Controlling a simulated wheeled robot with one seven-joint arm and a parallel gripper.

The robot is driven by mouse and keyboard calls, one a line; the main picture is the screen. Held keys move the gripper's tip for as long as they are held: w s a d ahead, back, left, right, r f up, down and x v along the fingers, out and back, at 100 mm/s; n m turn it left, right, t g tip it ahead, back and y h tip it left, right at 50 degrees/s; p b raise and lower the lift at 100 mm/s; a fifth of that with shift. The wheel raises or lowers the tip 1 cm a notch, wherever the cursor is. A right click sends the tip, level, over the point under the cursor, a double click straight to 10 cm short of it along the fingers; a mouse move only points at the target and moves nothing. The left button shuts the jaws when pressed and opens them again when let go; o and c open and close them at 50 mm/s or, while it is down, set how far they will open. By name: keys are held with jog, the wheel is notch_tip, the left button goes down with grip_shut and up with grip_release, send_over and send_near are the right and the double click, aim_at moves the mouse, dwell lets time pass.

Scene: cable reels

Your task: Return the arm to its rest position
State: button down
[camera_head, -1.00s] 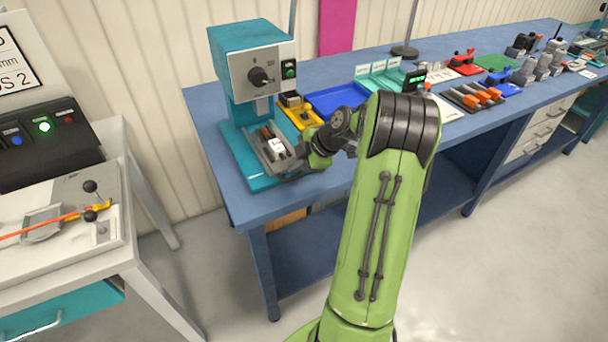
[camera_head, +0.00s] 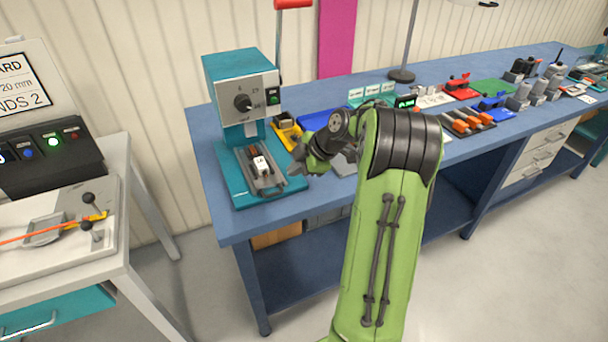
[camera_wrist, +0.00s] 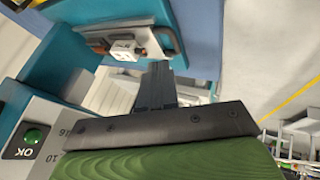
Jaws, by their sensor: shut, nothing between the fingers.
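My gripper (camera_head: 294,163) is at the end of my green arm, just right of the teal press (camera_head: 240,83) on the blue bench (camera_head: 225,215). In the wrist view its dark fingers (camera_wrist: 157,78) are together with nothing between them. The press has a grey front with a black knob and a green-lit box. A white block (camera_head: 261,165) sits in the grey holder on the press's teal base (camera_head: 240,200). The white block also shows in the wrist view (camera_wrist: 124,49), beyond the fingertips and apart from them.
A blue tray (camera_head: 318,119) and a yellow fixture (camera_head: 288,134) lie behind my gripper. Several tools and orange-handled parts (camera_head: 465,122) line the bench to the right. A pale machine table (camera_head: 115,230) stands at left, with a floor gap between.

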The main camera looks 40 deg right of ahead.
jog(key=shift+r, duration=0.45)
jog(key=shift+a, duration=0.1)
jog(key=s+a+r+m+g+h, duration=0.1)
jog(key=s+a+r+m, duration=0.3)
jog(key=a, duration=0.5)
jog(key=s+a+r+m+g+h, duration=0.1)
jog(key=s+a+r+m, duration=0.1)
jog(key=s+a+r, duration=0.5)
jog(key=s+a+f+m, duration=0.1)
jog(key=s+a+m, duration=0.2)
jog(key=s, duration=0.4)
jog(key=s+a+f+m, duration=0.1)
jog(key=s+a+m, duration=0.3)
jog(key=s, duration=0.4)
jog(key=shift+a+f+t+h, duration=0.3)
jog(key=shift+f+t+h, duration=0.1)
